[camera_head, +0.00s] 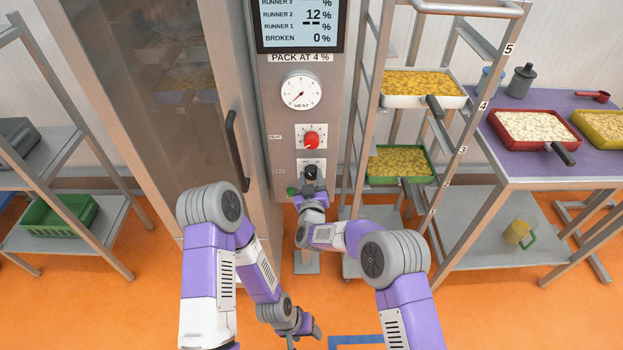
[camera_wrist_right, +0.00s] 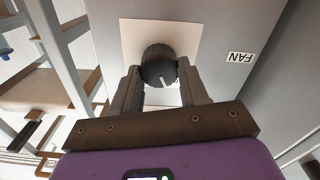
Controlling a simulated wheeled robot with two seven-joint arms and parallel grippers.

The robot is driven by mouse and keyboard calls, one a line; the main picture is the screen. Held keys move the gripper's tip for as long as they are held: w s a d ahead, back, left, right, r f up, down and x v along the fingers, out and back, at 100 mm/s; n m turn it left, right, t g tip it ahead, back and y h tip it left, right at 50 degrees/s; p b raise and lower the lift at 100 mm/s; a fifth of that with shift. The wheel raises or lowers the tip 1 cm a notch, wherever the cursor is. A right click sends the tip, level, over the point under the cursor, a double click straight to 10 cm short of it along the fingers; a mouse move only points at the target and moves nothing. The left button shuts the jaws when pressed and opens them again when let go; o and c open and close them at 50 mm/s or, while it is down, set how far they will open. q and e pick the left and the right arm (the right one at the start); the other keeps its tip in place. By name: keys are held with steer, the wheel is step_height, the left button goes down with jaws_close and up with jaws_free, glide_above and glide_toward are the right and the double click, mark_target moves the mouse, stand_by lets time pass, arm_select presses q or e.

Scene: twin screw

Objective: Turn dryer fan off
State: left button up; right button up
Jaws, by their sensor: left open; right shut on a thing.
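The fan knob (camera_head: 311,172) is a black dial on a white plate, low on the grey dryer control panel. In the right wrist view the black knob (camera_wrist_right: 158,66) sits between the two fingers of my right gripper (camera_wrist_right: 158,84), which is shut on it. My left gripper (camera_head: 304,332) is open and low over the floor, away from the panel.
Above the fan knob are a red knob (camera_head: 312,140), a heat dial (camera_head: 301,92) and a display (camera_head: 299,24). A tall dryer door with a dark handle (camera_head: 237,150) stands left. A rack with trays (camera_head: 421,102) stands close on the right, and a purple-topped table (camera_head: 520,165) beyond.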

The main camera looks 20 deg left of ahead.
steer(key=shift+f+n, duration=0.1)
steer(key=shift+n, duration=0.5)
steer(key=o, duration=1.1)
steer(key=shift+c, duration=0.2)
steer(key=shift+s, duration=0.1)
steer(key=p+v, duration=0.1)
steer(key=v, duration=0.6)
steer(key=shift+s+p, duration=0.2)
steer(key=shift+p, duration=0.1)
steer(key=shift+d, duration=0.15)
steer(key=s+d+f+m+g+h+p, duration=0.1)
steer(key=s+d+f+m+g, duration=0.2)
steer(key=d+f, duration=0.4)
steer(key=s+d+f+m+g+h, duration=0.1)
steer(key=s+d+f+g, duration=0.25)
steer(key=d+f, duration=0.4)
steer(key=s+d+f+m+g, duration=0.1)
steer(key=s+d+m+g, duration=0.1)
steer(key=s, duration=0.5)
steer(key=s+d+f+m+g, duration=0.2)
steer(key=s+d+g, duration=0.3)
steer(key=s, duration=0.3)
steer(key=s+d+f+m+g+y+p, duration=0.1)
steer(key=s+d+f+g, duration=0.1)
steer(key=s, duration=0.6)
steer(key=shift+s+d+m+g, duration=0.2)
steer(key=shift+d+m+g, duration=0.2)
steer(key=shift+d+g, duration=0.55)
